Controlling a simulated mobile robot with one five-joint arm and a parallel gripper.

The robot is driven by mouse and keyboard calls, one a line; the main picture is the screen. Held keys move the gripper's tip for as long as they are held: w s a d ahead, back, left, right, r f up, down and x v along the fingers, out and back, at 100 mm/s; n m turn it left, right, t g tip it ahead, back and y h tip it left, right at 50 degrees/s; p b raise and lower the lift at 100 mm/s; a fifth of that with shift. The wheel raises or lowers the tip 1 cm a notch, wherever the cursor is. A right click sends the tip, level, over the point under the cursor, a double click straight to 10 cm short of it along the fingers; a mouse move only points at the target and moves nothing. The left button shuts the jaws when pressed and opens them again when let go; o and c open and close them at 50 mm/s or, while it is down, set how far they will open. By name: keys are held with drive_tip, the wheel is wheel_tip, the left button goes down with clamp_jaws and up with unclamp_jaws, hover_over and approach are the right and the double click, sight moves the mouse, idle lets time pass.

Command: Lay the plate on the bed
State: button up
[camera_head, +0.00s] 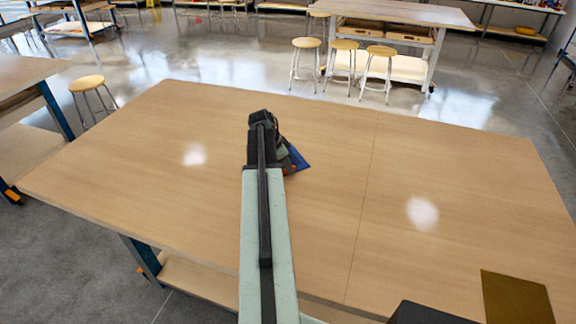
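A flat gold-brown square sheet (516,299), which looks like the plate, lies on the wooden table at the lower right, cut by the frame's bottom edge. A black block (428,313) shows beside it at the bottom edge; I cannot tell whether it is part of the bed. My gripper (266,150) is at the far end of my pale green arm, over the left-middle of the table. Its fingertips are hidden behind the dark wrist. A blue wedge-shaped piece (298,159) with a little orange-red shows just right of the wrist; I cannot tell whether it is held.
The wide wooden tabletop (440,170) is mostly clear, with a seam across its right half. Several stools (343,46) and a second workbench (400,12) stand beyond it. Another stool (87,83) and table (25,75) are at the left.

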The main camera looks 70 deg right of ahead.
drive_tip(key=p+v, duration=1)
drive_tip(key=v, duration=0.1)
drive_tip(key=shift+a+r, duration=0.15)
drive_tip(key=shift+r, duration=0.2)
drive_tip(key=shift+w, duration=0.15)
